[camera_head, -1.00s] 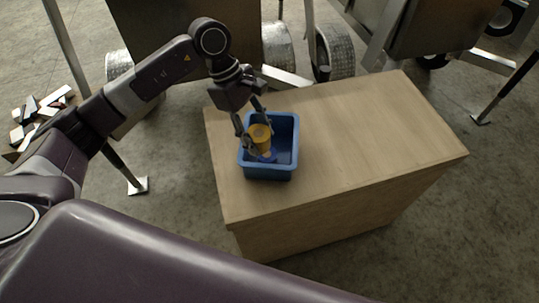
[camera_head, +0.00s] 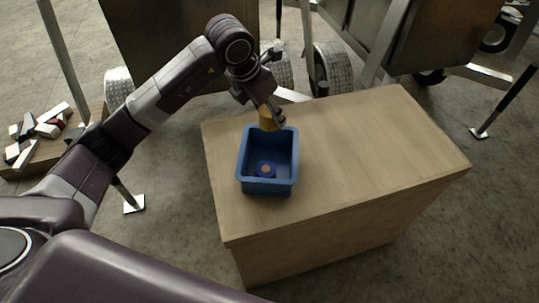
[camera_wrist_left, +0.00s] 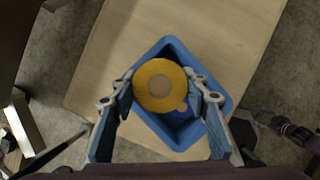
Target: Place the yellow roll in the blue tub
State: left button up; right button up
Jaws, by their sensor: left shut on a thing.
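The yellow roll (camera_head: 266,119) is held in my left gripper (camera_head: 269,117), above the far rim of the blue tub. In the left wrist view the roll (camera_wrist_left: 160,86) shows end-on between the two fingers (camera_wrist_left: 161,105), with the tub (camera_wrist_left: 160,138) below it. The fingers partly hide the roll in the head view. The blue tub (camera_head: 267,187) stands upright on the wooden box near its left end. A dark jointed part (camera_wrist_left: 296,132) at the right of the left wrist view looks like my right gripper; its jaws are unclear.
A blue roll with a tan centre (camera_head: 265,169) lies in the tub. The wooden box top (camera_head: 365,150) is clear to the right. Trailers with wheels (camera_head: 331,68) stand behind it. A wooden surface with several loose pieces (camera_head: 38,136) is at the left.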

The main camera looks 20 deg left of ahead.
aim_at(273, 156)
pick_arm(q)
notch_tip(273, 156, down, 15)
jog(key=shift+f+p, duration=0.15)
jog(key=shift+p, duration=0.55)
jog(key=o, duration=0.7)
jog(key=shift+f, duration=0.15)
jog(key=shift+o, duration=1.2)
